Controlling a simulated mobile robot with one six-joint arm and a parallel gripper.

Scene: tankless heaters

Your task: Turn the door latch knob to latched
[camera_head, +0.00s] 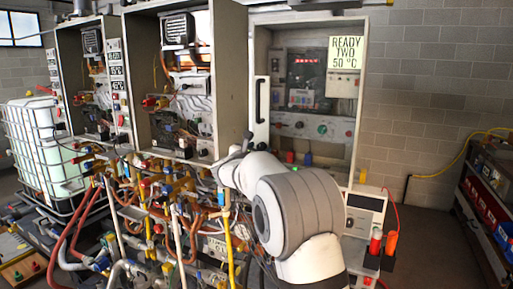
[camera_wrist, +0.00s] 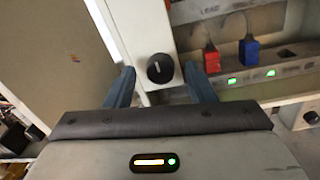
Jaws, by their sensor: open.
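The door latch knob (camera_wrist: 160,69) is round and black, on a pale door frame strip, in the upper middle of the wrist view. A small light mark shows on its face; its exact direction is too small to tell. My gripper (camera_wrist: 159,76) is open, with one blue-grey finger left of the knob and one right of it. Gaps show between the knob and both fingers; I cannot tell the depth between them. In the head view my gripper (camera_head: 238,152) is at the lower left of the right cabinet's door (camera_head: 261,125), mostly hidden behind my arm.
Red (camera_wrist: 211,59) and blue (camera_wrist: 249,52) plugs and green lights sit right of the knob. A black door handle (camera_head: 260,100) stands above my gripper. Pipes and valves (camera_head: 165,205) crowd the lower left.

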